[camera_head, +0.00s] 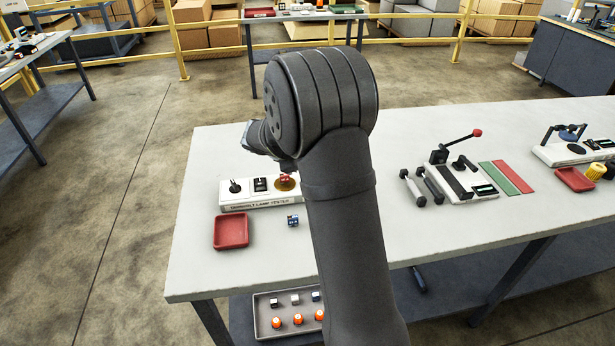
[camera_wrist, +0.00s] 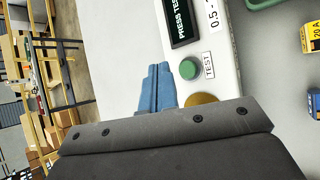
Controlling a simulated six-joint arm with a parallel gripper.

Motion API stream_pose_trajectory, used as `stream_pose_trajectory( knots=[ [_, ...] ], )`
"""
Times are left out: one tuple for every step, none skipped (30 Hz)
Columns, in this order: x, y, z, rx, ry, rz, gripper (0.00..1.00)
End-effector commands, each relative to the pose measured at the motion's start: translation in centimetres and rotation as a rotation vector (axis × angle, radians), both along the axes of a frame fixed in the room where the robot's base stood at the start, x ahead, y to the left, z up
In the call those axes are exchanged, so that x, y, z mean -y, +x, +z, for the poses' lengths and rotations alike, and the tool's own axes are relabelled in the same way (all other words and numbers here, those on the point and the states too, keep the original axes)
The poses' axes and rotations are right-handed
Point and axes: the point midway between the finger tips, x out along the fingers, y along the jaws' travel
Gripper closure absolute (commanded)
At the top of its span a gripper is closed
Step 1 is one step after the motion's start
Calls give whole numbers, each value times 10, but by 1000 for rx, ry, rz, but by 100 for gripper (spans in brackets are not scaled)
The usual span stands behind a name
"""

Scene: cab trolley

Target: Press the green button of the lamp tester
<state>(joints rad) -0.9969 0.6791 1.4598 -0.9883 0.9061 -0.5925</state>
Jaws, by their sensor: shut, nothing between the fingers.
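The lamp tester (camera_head: 262,199) is a low white box at the left end of the bench in the head view, its right end hidden by my arm. In the wrist view, its round green button (camera_wrist: 188,69) sits beside a "TEST" label, below a dark display (camera_wrist: 181,22) reading "PRESS TEST". My gripper (camera_wrist: 158,68) shows there as two blue fingers, shut together and empty. Their tips appear just left of the button, with a small gap in the picture; their height above it is unclear. A brass disc (camera_wrist: 201,99) is partly covered by my gripper's body.
A yellow fuse (camera_wrist: 311,37) marked 20 A and a blue fuse (camera_wrist: 314,104) lie beside the tester. A red tray (camera_head: 230,231) stands in front of it. A lever fixture (camera_head: 461,182) stands further right. Bare bench top lies behind the tester.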

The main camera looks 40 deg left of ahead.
Motion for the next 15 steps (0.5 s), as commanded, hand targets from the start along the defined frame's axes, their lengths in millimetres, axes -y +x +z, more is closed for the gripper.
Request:
stream_pose_trajectory(
  knots=[
    [0,0,-8,-2,-3,1,100],
    [0,0,-11,-1,-3,1,100],
    [0,0,-15,-1,-3,-1,100],
    [0,0,-18,0,-2,0,100],
    [0,0,-20,0,-2,0,100],
    [0,0,-23,0,-2,0,100],
    [0,0,-25,-1,-1,0,100],
    [0,0,-27,-1,-1,0,100],
    [0,0,-28,-1,0,-1,100],
    [0,0,-29,0,0,0,100],
    [0,0,-30,0,0,0,100],
    [0,0,-31,0,0,0,100],
    [0,0,-31,0,0,0,100],
    [0,0,-31,0,0,0,100],
    [0,0,-31,0,0,0,100]
  ],
)
